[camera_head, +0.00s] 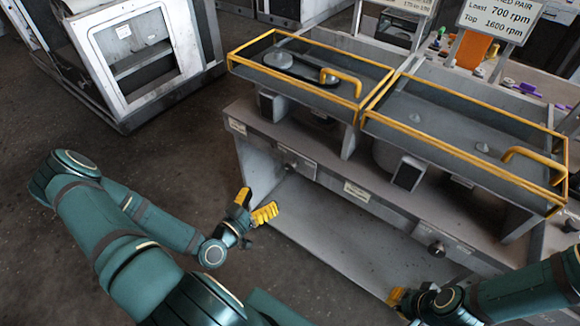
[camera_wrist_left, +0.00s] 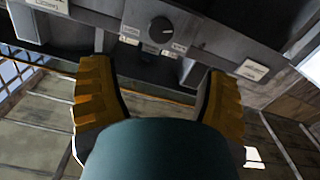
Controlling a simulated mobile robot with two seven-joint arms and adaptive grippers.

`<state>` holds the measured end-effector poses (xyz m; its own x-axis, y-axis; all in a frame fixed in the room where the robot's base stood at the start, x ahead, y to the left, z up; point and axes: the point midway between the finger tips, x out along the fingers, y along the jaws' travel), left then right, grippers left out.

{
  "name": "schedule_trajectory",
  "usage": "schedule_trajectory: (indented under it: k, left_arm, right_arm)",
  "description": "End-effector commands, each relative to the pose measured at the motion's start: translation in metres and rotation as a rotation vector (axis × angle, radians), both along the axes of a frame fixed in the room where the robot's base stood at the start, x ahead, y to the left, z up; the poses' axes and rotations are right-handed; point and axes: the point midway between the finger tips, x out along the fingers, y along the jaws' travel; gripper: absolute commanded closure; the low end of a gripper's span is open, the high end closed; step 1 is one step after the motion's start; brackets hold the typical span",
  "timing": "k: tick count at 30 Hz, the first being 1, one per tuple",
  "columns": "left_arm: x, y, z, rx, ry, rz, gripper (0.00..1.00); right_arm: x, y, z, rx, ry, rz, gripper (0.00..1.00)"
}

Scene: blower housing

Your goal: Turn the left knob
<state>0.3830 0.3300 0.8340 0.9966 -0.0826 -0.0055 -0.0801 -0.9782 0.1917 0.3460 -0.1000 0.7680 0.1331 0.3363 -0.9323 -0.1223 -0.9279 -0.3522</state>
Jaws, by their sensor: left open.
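The left knob (camera_head: 290,165) is a small dark round knob on the front panel of the grey housing, under the left yellow-framed bay. In the left wrist view a round dark knob (camera_wrist_left: 161,29), apparently the same one, is beyond the fingertips, near the top middle. My left gripper (camera_head: 257,202) is open and empty, its yellow fingers apart, below and left of the left knob and not touching it. Its fingers also show in the left wrist view (camera_wrist_left: 158,75). My right gripper (camera_head: 399,298) shows only partly at the bottom, below the right knob (camera_head: 436,248); its opening is unclear.
The grey housing (camera_head: 345,190) has two yellow-framed bays on top with yellow handles (camera_head: 342,80). Speed signs (camera_head: 500,18) stand behind it. A white-framed cabinet (camera_head: 140,50) stands at the upper left. Open floor (camera_head: 170,150) lies left of the housing.

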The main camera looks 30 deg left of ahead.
Motion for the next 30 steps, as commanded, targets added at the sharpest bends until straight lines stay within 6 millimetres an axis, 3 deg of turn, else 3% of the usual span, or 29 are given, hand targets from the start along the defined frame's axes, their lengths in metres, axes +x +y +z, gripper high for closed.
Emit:
schedule_trajectory:
  k: [8,21,30]
  left_arm:
    - [0.026,-0.001,0.001,0.004,-0.011,0.003,0.24]
    - [0.109,-0.007,0.001,0.004,-0.009,0.004,0.24]
    - [0.135,-0.009,0.001,0.004,-0.006,0.005,0.24]
  right_arm:
    - [0.000,0.000,-0.001,0.000,0.001,0.000,1.00]
    - [-0.001,0.000,-0.004,0.000,0.003,0.002,1.00]
    - [-0.002,0.000,-0.006,0.000,0.004,0.004,1.00]
